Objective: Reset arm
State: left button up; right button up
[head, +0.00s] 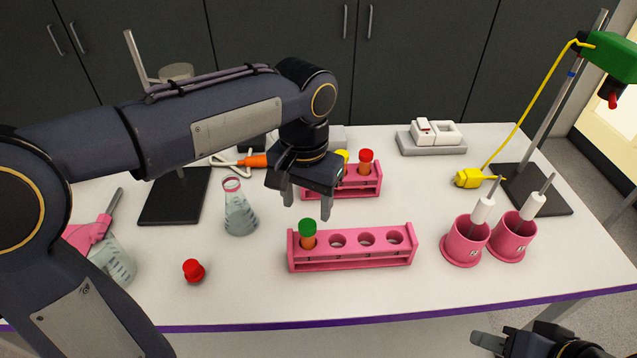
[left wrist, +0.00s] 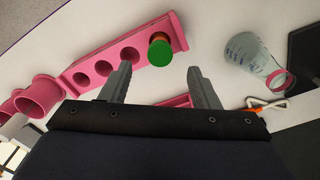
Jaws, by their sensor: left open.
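My left gripper (head: 307,203) is open and empty. It hangs above the table between the front and back pink racks. In the left wrist view its two fingers (left wrist: 160,78) are spread apart, with nothing between the tips. A green-capped tube (head: 308,234) stands in the leftmost hole of the front pink rack (head: 350,262); its green cap (left wrist: 162,51) also shows in the left wrist view. The other holes of that rack are empty. My right gripper (head: 480,343) is at the lower right edge of the head view, only partly in frame, and its opening cannot be made out.
A back pink rack (head: 345,192) holds a red-capped tube (head: 366,160) and a yellow-capped one. A flask (head: 239,208) stands left, a red cap (head: 193,270) lies front left, and a beaker (head: 115,262) is far left. Two pink cups (head: 466,243) (head: 513,238) stand right.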

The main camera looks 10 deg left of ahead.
pick_arm(q)
jog(key=shift+s+a+r, duration=0.1)
jog(key=shift+a+r, duration=0.05)
jog(key=s+a+f+n+t+h, duration=0.2)
jog(key=s+a+f, duration=0.1)
jog(key=s, duration=0.5)
jog(key=s+a+f+n+t+h, duration=0.1)
jog(key=s+a+f+n+t, duration=0.1)
jog(key=s+a, duration=0.4)
jog(key=shift+s+f+n+t+h, duration=0.3)
jog(key=shift+s+f+t+h, duration=0.1)
jog(key=shift+s+f+t, duration=0.5)
